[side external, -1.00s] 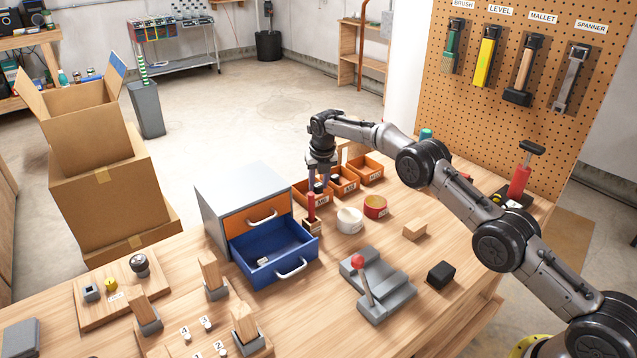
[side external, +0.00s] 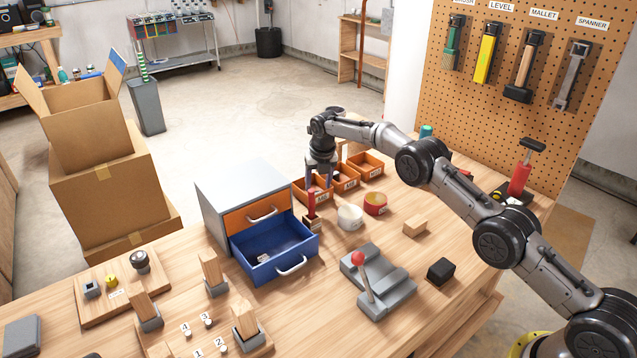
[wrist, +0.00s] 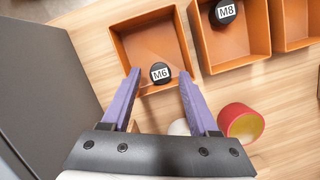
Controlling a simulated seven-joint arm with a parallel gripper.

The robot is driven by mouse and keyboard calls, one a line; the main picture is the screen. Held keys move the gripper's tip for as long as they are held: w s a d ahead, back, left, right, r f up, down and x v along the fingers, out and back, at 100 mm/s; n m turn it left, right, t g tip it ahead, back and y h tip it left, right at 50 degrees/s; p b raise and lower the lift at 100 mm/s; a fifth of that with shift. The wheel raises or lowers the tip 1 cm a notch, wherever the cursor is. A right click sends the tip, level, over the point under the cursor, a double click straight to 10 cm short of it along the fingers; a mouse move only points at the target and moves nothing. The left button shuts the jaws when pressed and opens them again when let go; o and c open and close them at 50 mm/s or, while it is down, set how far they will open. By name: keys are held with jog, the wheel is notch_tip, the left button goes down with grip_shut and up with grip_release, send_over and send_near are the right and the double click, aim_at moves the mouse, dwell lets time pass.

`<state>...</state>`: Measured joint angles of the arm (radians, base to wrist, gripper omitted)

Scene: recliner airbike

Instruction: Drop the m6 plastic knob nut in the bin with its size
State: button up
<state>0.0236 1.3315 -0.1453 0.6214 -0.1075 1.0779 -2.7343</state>
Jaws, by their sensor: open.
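The black round M6 plastic knob nut (wrist: 160,75), with its white M6 label facing up, lies inside the leftmost orange bin (wrist: 150,16), near its near wall in the wrist view. My gripper (wrist: 159,74) is open over that bin. Its two purple fingers stand on either side of the nut, with visible gaps. In the side view, my gripper (side external: 319,184) points down at the leftmost orange bin (side external: 299,192); the nut cannot be made out there.
A middle orange bin (wrist: 205,50) holds a black M8 knob; a third bin (wrist: 295,30) stands beside it. A red-handled tool (side external: 311,206), a white cup (side external: 349,217) and a red cup (side external: 375,204) stand near the bins. The blue drawer (side external: 285,268) is open.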

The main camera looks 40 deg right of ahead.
jog(key=s+a+r+m, duration=0.1)
jog(key=s+r+m, duration=0.4)
jog(key=r, duration=0.8)
jog(key=s+a+r+m, duration=0.1)
jog(key=s+r+m, duration=0.2)
jog(key=s+r, duration=0.7)
jog(key=s+r+m+t, duration=0.1)
jog(key=s+r+m, duration=0.75)
jog(key=s, duration=0.35)
jog(key=s+a+f+m, duration=0.1)
jog(key=s+f+m, duration=0.3)
jog(key=s, duration=0.9)
jog(key=s+f+m+t+y, duration=0.1)
jog(key=s+f+m, duration=0.2)
jog(key=s+m, duration=0.8)
jog(key=s, duration=0.3)
jog(key=shift+a+f+t, duration=0.3)
jog(key=shift+a+f, duration=0.1)
